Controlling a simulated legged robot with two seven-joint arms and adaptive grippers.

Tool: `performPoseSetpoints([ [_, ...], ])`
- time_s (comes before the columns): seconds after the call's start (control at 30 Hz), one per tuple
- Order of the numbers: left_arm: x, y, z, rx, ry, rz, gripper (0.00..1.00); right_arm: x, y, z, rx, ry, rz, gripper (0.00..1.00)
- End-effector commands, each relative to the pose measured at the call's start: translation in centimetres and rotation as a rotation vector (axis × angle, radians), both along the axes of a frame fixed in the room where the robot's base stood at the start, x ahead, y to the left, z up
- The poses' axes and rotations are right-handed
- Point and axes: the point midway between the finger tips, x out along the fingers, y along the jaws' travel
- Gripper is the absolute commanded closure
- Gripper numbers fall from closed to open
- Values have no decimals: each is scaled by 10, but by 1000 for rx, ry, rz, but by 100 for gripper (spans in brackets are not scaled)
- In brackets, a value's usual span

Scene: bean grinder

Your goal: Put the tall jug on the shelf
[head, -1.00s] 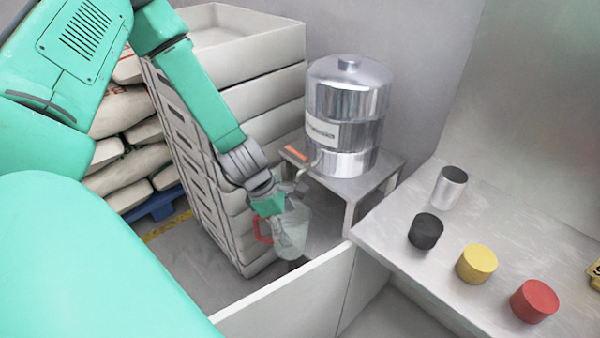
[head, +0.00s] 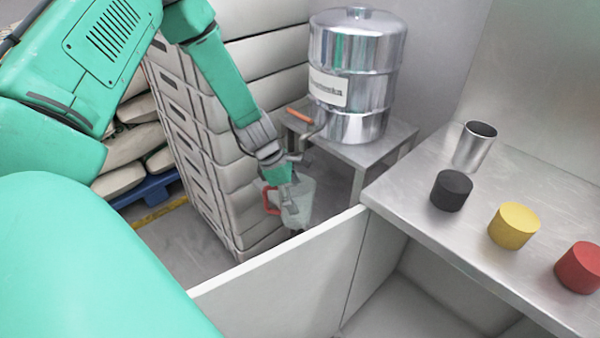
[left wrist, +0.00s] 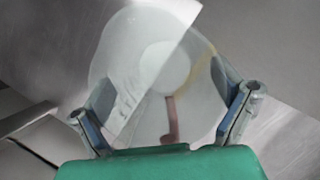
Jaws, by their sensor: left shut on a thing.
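The tall jug (head: 300,208) is clear and greyish with a red handle (head: 270,199). It hangs below my left gripper (head: 285,182), in front of the crate stack and beyond the white panel. My left gripper is shut on the jug. In the left wrist view the jug (left wrist: 150,65) lies between the two fingers (left wrist: 168,112), seen from above, with its red handle showing through. Part of the jug is hidden by the fingers in the head view. My right gripper is not in view. No shelf is clearly identifiable.
A steel urn (head: 355,75) with a tap stands on a small metal table (head: 395,140). A white panel (head: 290,280) stands in front. The steel counter (head: 400,200) holds a metal cup (head: 474,148) and black (head: 452,191), yellow (head: 513,226) and red (head: 580,268) cylinders. Stacked crates (head: 205,165) stand left.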

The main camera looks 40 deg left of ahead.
Motion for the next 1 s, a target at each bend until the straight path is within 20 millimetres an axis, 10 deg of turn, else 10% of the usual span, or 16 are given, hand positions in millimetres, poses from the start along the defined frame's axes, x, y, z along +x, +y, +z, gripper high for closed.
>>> performPoseSetpoints([
  [0.6,73,50,-1,1,-2,0,43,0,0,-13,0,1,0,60],
  [0.87,72,49,-7,-1,1,1,43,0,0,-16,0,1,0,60],
  [0.9,72,49,-7,-1,1,1,5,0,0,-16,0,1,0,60],
  [1.0,72,49,-6,1,1,1,0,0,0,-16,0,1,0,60],
])
